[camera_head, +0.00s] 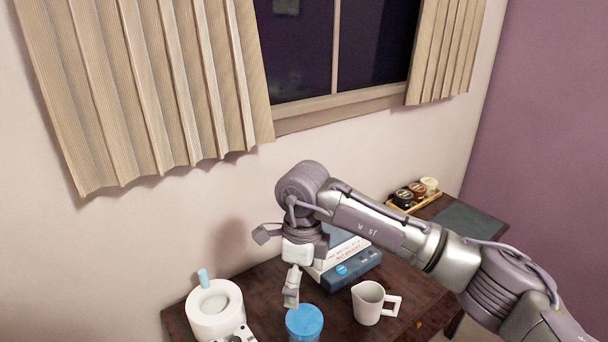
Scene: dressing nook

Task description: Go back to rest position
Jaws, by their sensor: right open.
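My right arm reaches in from the lower right over a dark wooden table (402,282). My right gripper (291,300) points down above the table, close to a blue-lidded container (304,322). Its jaws are open and I see nothing held between them. I cannot tell from this view whether a fingertip touches the lid. My left gripper is out of view.
A white pitcher (368,304) stands right of the container. Books (346,262) lie behind my gripper. A white round device (214,310) stands at left. A tray of small jars (416,196) and a dark mat (458,220) are at the far right. Curtains and a window are behind.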

